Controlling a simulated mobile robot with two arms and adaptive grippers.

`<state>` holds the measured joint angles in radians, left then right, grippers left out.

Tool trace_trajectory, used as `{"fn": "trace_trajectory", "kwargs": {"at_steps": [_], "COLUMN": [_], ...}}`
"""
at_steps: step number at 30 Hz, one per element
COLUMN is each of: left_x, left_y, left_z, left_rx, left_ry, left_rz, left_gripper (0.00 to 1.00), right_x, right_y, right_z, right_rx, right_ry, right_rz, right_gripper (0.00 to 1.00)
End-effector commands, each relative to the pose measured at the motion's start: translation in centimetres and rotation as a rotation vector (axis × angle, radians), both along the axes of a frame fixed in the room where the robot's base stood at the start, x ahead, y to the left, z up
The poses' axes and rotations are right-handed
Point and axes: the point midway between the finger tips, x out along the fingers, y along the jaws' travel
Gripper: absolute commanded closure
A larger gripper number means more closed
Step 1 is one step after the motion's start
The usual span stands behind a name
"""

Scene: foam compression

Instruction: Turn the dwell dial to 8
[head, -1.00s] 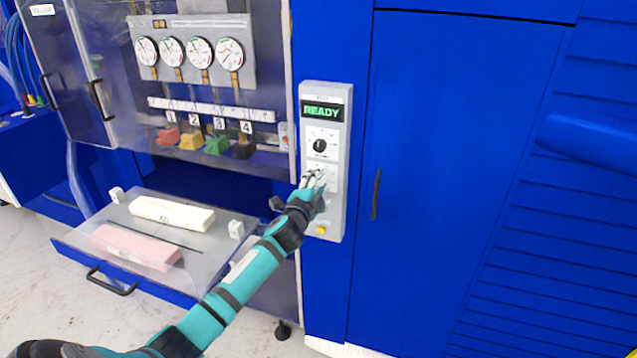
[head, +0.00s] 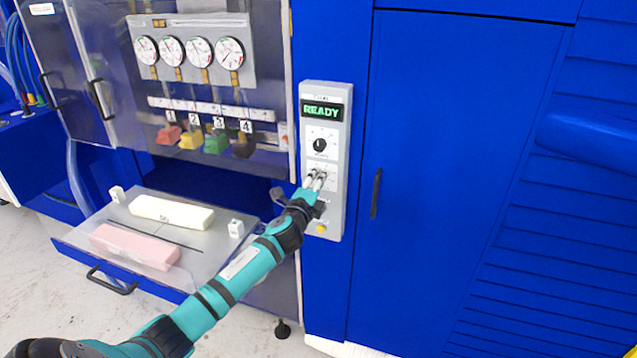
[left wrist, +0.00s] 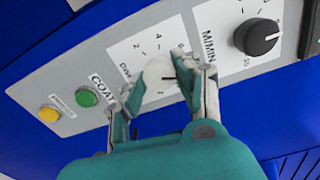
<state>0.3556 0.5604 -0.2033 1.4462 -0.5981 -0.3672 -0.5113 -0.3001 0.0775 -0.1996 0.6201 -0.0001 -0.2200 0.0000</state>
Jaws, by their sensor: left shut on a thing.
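The dwell dial (left wrist: 158,72) is a pale round knob on a white number plate, partly hidden by my fingers in the left wrist view. A short dark mark shows on it near the right finger. I cannot tell which number it points to; the 2 and 4 are readable and the 8 is not clear. My left gripper (head: 316,179) is at the lower white plate of the control panel in the head view. In the left wrist view its fingers (left wrist: 160,85) are closed on the dial, one on each side. My right gripper is not in view.
The grey control panel (head: 336,215) carries a READY display (head: 322,111), a black speed knob (left wrist: 257,37), a green button (left wrist: 87,98) and a yellow button (left wrist: 48,114). An open drawer (head: 70,240) with a cream block (head: 172,212) and a pink block (head: 135,246) lies left.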

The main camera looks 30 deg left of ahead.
Motion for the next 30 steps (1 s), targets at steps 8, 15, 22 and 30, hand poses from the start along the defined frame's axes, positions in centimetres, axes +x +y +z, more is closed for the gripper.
{"fn": "trace_trajectory", "kwargs": {"at_steps": [8, 15, 22, 30], "left_x": [0.0, 0.0, -0.2, -3.9], "left_y": [-0.1, -0.1, -0.1, -1.0], "left_z": [-0.2, -0.1, -0.1, -0.3], "left_rx": [-0.002, -0.002, -0.001, -0.002], "left_ry": [0.003, 0.002, 0.001, 0.004], "left_rz": [-0.002, -0.001, 0.0, -0.004], "left_gripper": [0.67, 0.45, 0.45, 0.45], "right_x": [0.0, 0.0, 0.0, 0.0], "right_y": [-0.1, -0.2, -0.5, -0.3], "right_z": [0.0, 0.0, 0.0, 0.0], "right_rx": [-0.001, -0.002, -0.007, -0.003], "right_ry": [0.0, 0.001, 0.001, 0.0], "right_rz": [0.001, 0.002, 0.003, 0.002], "right_gripper": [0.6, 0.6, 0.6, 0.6]}}
